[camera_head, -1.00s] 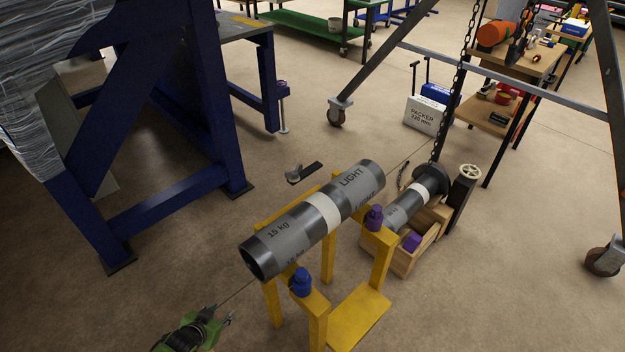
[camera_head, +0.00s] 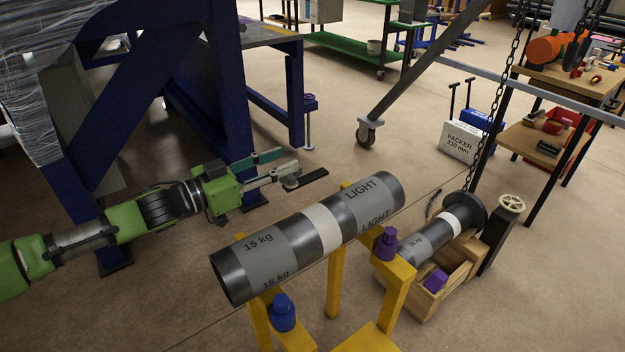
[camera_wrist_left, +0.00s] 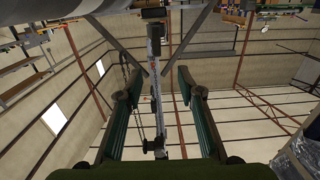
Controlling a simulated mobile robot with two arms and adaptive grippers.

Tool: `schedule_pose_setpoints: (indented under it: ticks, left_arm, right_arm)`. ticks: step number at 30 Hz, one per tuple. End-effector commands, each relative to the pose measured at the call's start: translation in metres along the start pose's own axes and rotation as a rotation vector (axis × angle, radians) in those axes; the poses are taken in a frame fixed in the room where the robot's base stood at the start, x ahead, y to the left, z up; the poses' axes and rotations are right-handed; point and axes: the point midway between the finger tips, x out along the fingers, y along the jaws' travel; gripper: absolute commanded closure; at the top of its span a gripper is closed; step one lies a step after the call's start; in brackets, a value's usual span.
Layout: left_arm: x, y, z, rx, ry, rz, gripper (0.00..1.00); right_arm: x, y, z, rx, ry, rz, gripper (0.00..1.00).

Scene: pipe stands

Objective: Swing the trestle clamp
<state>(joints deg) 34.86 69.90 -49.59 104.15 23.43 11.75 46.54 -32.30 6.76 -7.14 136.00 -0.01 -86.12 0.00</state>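A flat black bar with a grey round knob, which looks like the clamp (camera_head: 312,178), shows behind the pipe in the head view. The yellow trestle (camera_head: 333,295) carries a grey pipe (camera_head: 283,250) marked LIGHT and 15 kg, with a white band. How the bar joins the trestle is hidden behind the pipe. My left gripper (camera_head: 286,162) reaches in from the left, its fingertips beside the knob; I cannot tell whether they touch it. Its fingers are apart, and the left wrist view (camera_wrist_left: 163,105) shows nothing held between them. My right gripper is out of view.
A blue steel frame (camera_head: 225,95) stands behind my left arm. A wooden crate (camera_head: 430,300) with a smaller pipe (camera_head: 430,242) and a hanging chain stands to the right. Blue (camera_head: 283,312) and purple (camera_head: 386,245) knobs stick up from the trestle. Floor behind the bar is open.

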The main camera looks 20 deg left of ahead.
Motion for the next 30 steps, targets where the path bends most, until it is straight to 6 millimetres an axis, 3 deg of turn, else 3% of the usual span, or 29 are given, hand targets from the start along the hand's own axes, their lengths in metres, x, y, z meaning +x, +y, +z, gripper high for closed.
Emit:
schedule_pose_setpoints:
  ticks: [7, 14, 16, 24, 30]
  left_arm:
    - [-0.001, 0.001, 0.033, -0.007, 0.000, 0.003, 0.65]
    - [0.000, 0.001, 0.086, -0.008, -0.001, 0.002, 0.65]
    - [0.013, 0.001, 0.078, -0.002, 0.009, 0.004, 0.65]
    - [0.057, 0.001, 0.079, -0.002, 0.004, 0.003, 0.65]
    - [0.072, 0.001, 0.079, -0.003, 0.003, 0.002, 0.65]
  right_arm:
    - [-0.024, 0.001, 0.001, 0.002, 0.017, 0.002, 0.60]
    - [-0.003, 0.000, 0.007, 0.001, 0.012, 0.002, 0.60]
    - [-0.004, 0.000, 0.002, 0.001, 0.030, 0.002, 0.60]
    - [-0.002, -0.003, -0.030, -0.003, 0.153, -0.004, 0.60]
    - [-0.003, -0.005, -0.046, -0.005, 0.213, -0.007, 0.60]
